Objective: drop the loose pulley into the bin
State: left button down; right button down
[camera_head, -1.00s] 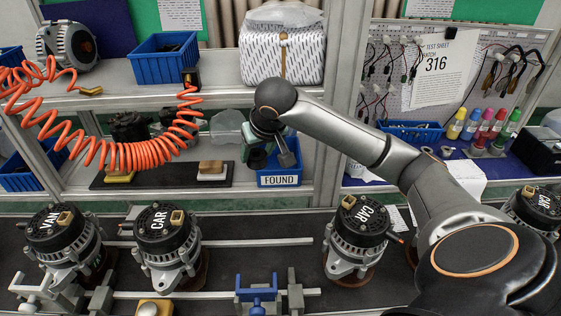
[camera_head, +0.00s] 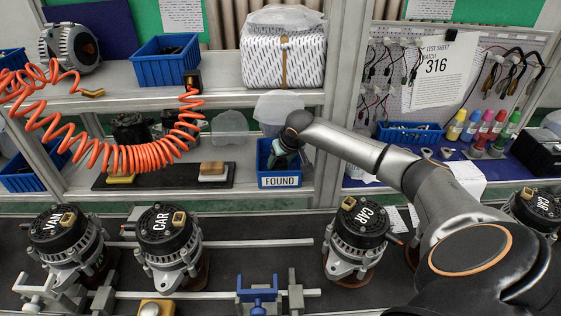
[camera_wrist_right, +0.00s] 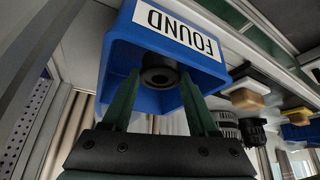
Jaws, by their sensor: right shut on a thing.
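The blue bin labelled FOUND (camera_head: 279,182) stands on the lower shelf, centre of the head view. It fills the upper middle of the right wrist view (camera_wrist_right: 125,42). My right gripper (camera_head: 280,158) reaches down to the bin's opening. In the right wrist view, its green fingers (camera_wrist_right: 160,75) straddle the dark round pulley (camera_wrist_right: 157,62), and the gripper is shut on it. The pulley appears at or within the bin's mouth; its height above the floor is unclear. My left gripper is out of view.
Several alternators (camera_head: 168,240) stand along the dark conveyor in front. An orange coiled hose (camera_head: 120,158) hangs left of the bin. A shelf post (camera_head: 335,110) rises right of the bin. A wrapped box (camera_head: 283,58) sits on the shelf above.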

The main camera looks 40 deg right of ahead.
jog(key=shift+f, duration=0.3)
jog(key=shift+f, duration=0.1)
jog(key=shift+f, duration=0.5)
jog(key=shift+c, duration=0.8)
grip_release()
jog(key=shift+r, duration=0.2)
jog(key=v, duration=1.2)
jog(key=shift+r, duration=0.4)
